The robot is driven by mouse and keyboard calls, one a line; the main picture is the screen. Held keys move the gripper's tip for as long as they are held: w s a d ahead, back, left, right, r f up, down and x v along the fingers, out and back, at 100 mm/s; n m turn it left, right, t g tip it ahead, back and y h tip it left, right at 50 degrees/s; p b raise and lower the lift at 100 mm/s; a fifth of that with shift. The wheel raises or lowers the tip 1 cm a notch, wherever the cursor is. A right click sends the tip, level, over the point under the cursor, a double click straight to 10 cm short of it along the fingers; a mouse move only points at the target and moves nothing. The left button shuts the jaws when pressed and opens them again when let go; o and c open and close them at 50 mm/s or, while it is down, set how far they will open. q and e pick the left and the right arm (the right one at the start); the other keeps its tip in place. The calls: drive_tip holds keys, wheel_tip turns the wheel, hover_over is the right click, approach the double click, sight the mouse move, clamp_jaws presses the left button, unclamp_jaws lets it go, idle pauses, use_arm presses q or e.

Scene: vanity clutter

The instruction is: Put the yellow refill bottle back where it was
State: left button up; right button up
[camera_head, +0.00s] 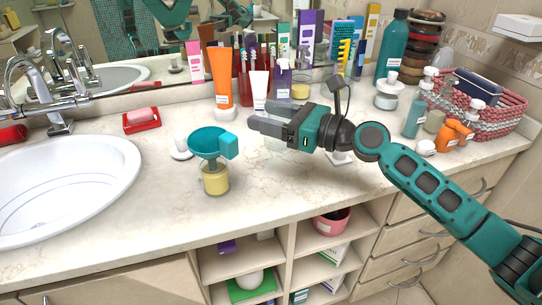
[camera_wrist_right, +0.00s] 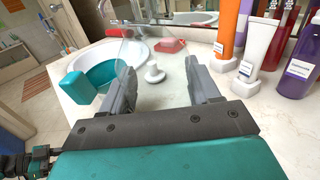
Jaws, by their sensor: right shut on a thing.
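My right gripper (camera_head: 268,128) is above the counter, right of a teal funnel with a cube-shaped side grip (camera_head: 208,141). Its fingers stand apart around a clear, see-through container whose outline is faint; a pale edge of it shows in the right wrist view (camera_wrist_right: 124,62). I cannot tell whether it is the yellow refill bottle. The funnel sits in the top of a small clear bottle with yellow contents (camera_head: 215,181) on the counter's front part. A white pump top (camera_head: 181,150) lies left of the funnel. My left gripper is not in view.
Behind the gripper stand an orange tube (camera_head: 220,78), a white tube (camera_head: 259,88), a purple bottle (camera_head: 282,82) and a glass jar with yellow contents (camera_head: 300,91). A sink (camera_head: 70,180) lies left. Orange pump bottles (camera_head: 448,135) and a woven basket (camera_head: 505,118) stand right.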

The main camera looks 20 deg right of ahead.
wheel_tip(320, 180, down, 8)
drive_tip(key=b, duration=0.3)
drive_tip(key=shift+f, duration=0.15)
drive_tip(key=o, duration=1.1)
